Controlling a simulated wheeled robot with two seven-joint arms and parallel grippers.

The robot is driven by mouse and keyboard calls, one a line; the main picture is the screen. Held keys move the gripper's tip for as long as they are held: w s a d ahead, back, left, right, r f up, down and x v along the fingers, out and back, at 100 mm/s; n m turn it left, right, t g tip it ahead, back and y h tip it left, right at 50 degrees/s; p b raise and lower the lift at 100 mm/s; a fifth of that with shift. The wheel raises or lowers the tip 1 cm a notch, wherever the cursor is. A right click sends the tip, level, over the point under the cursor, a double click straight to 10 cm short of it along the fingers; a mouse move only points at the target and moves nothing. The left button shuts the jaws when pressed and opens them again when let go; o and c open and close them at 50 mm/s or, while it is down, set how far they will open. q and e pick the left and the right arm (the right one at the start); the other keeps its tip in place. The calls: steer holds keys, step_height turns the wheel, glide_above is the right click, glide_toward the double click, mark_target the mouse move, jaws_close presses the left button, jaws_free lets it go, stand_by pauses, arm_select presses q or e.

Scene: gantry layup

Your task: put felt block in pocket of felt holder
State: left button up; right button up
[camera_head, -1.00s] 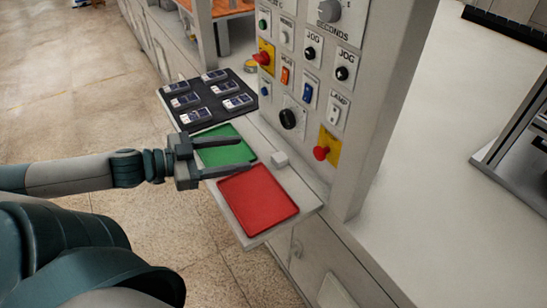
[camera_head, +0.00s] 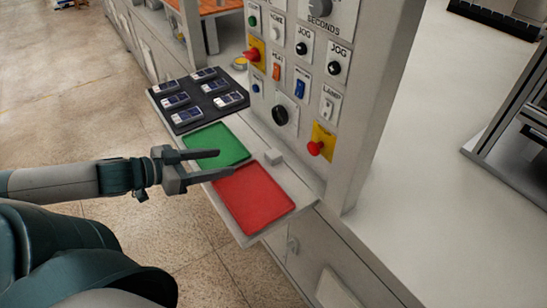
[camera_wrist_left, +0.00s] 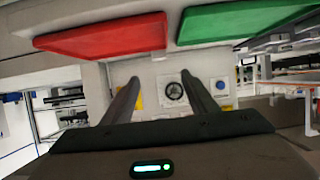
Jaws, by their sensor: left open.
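A small whitish block (camera_head: 272,157) sits on the pale shelf beside the inner corner of the red tray, near the control panel. Its material is too small to make out. No felt holder or pocket can be made out for certain. My left gripper (camera_head: 225,162) is open and empty, with its fingers reaching over the edge between the green and red trays, short of the block. In the left wrist view the open fingers (camera_wrist_left: 160,80) have nothing between them. My right gripper is out of view.
The red tray (camera_head: 253,197) and green tray (camera_head: 218,145) look empty. The control panel (camera_head: 300,70) with knobs and red buttons rises behind the shelf (camera_head: 290,182).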

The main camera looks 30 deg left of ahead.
mark_target(274, 157)
arm_select(q)
steer(key=shift+b+x, duration=0.85)
steer(key=shift+x, duration=1.4)
steer(key=shift+b+x, duration=1)
steer(key=shift+x, duration=1)
steer(key=shift+w+d+f, duration=0.15)
steer(key=shift+w, duration=0.25)
steer(key=shift+w+d+f+b, duration=0.25)
steer(key=shift+w+b, duration=0.1)
steer(key=shift+w, duration=0.25)
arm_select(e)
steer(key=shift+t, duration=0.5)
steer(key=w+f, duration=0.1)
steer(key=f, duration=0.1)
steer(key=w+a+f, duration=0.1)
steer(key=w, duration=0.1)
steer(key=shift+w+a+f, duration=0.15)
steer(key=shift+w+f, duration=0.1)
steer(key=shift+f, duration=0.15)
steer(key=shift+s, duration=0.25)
arm_select(q)
steer(key=shift+w, duration=0.1)
